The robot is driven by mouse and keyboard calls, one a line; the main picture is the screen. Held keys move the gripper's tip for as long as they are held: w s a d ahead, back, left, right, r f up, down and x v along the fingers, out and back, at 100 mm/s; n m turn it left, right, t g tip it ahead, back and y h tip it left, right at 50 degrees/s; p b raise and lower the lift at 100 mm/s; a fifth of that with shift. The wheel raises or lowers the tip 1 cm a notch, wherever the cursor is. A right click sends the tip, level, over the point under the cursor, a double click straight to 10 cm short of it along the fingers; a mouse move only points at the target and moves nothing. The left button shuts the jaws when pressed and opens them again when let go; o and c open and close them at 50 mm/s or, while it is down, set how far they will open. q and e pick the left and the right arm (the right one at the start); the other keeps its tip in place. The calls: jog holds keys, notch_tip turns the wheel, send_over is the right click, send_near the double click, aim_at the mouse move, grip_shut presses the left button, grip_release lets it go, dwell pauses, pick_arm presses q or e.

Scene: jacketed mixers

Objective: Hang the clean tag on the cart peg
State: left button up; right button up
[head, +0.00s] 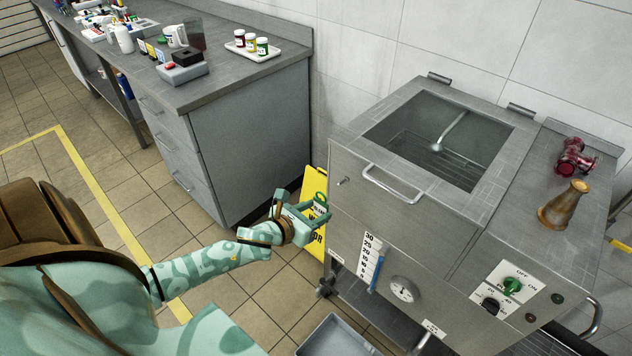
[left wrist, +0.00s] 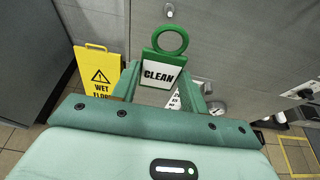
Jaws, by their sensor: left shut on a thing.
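The clean tag (left wrist: 160,74) is a white plate lettered CLEAN in a green frame with a green ring on top. My left gripper (head: 312,211) is shut on it; in the left wrist view (left wrist: 162,80) the tag stands between the fingers, ring free above them. The gripper is in front of the steel mixer cart (head: 365,213), left of its front face. A small metal fitting (head: 344,182) sticks out of that face above the gripper; it also shows in the left wrist view (left wrist: 169,11). I cannot tell for sure whether it is the peg. My right gripper is out of view.
A yellow wet-floor sign (head: 313,186) stands right behind the gripper. The cart front carries a handle (head: 391,184), a scale strip (head: 369,262) and a dial (head: 403,289). A metal tray (head: 338,338) lies below. A grey counter (head: 245,85) stands at back left.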

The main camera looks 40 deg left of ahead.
aim_at(320, 206)
pick_arm(q)
jog(key=shift+w+a+f, duration=0.1)
jog(key=shift+w, duration=0.05)
jog(key=shift+w+f+b, duration=0.1)
jog(key=shift+w+b, duration=0.3)
jog(key=shift+w, duration=0.65)
jog(key=shift+w+d+b, duration=0.25)
jog(key=shift+w+b, duration=0.1)
jog(key=shift+w, duration=0.55)
jog(key=x, duration=0.1)
jog(key=b+x, duration=0.2)
jog(key=shift+w, duration=0.35)
jog(key=shift+w+f, duration=0.15)
jog(key=shift+w, duration=0.35)
jog(key=shift+d, duration=0.1)
jog(key=o, duration=1)
